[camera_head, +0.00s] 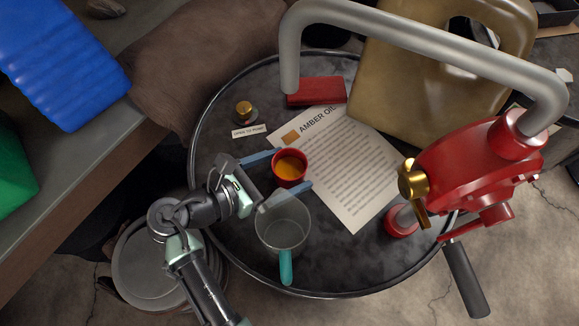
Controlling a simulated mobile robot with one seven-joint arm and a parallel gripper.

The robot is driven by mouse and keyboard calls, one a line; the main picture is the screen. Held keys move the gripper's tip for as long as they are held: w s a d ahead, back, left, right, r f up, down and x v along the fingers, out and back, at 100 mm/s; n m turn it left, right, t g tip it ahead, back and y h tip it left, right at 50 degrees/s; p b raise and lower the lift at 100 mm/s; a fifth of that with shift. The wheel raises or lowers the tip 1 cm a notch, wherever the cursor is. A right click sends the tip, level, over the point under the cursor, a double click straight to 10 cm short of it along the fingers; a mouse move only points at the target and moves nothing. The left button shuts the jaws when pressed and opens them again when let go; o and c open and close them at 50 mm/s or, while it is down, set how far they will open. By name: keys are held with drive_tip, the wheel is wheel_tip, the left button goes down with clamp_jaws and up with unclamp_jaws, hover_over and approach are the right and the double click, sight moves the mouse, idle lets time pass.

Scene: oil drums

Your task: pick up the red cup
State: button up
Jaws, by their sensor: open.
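The red cup (289,167) stands upright on the round dark tabletop (345,255), with amber liquid inside. It sits at the left edge of a printed paper sheet. My gripper (284,170) reaches in from the lower left. It is open, with one blue finger above and left of the cup and the other below and right, so the cup lies between the fingertips in this view. I cannot tell whether either finger touches it, or how the finger height compares with the cup.
A clear mug with a teal handle (283,228) stands just below the cup, close to the lower finger. A small brass-topped item (245,111) is up left. A red pump (475,165) and a tan jerrycan (440,75) crowd the right. The lower right tabletop is clear.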

sight(301, 163)
drive_tip(key=x, duration=0.4)
drive_tip(key=c, duration=1.3)
drive_tip(key=shift+r, duration=0.2)
drive_tip(key=shift+r+p, duration=1.35)
drive_tip(key=shift+r, duration=7.35)
